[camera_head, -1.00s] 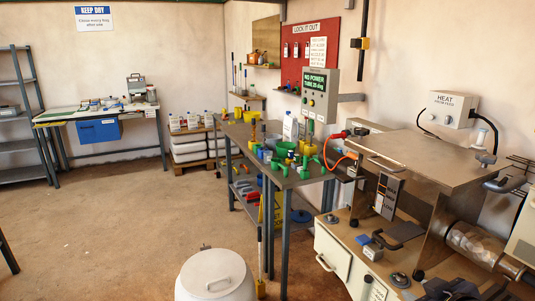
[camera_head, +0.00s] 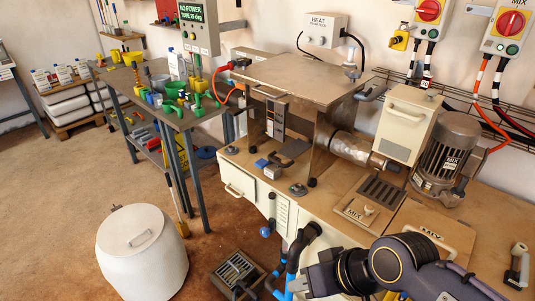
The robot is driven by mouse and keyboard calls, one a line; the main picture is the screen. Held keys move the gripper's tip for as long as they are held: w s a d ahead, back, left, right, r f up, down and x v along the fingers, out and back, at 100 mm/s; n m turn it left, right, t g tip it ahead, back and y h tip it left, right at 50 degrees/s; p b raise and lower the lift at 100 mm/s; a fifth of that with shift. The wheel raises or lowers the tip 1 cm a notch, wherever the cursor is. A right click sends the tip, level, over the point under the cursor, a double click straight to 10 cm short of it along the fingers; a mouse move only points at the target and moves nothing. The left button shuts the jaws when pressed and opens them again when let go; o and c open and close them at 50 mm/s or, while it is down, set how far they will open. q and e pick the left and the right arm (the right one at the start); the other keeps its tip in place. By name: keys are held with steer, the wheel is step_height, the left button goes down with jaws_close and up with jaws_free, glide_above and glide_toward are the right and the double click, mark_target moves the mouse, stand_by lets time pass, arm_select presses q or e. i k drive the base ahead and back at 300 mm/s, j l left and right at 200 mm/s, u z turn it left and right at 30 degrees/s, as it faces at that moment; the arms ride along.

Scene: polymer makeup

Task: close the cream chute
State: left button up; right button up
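A cream box-like housing (camera_head: 408,122) with a handle on its front stands on the bench beside the grey motor; it looks like the cream chute, but I cannot tell for certain or see whether it is open. A cream drawer front (camera_head: 239,184) with a handle is in the bench's left face. My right gripper (camera_head: 308,280) is low in the picture, in front of the bench and well apart from the cream housing. Its fingers are not clear enough to show whether they are open. My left gripper is out of view.
The metal-topped machine (camera_head: 305,80) stands on the bench, left of the housing. The grey motor (camera_head: 447,150) stands close on its right. A white lidded drum (camera_head: 142,250) and a floor grate (camera_head: 237,269) are at left.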

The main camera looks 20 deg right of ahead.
mark_target(403, 132)
steer(key=z, duration=1.7)
steer(key=i+j+z, duration=0.15)
steer(key=j+z, duration=0.2)
steer(key=i+j+z, duration=0.1)
steer(key=j+z, duration=0.2)
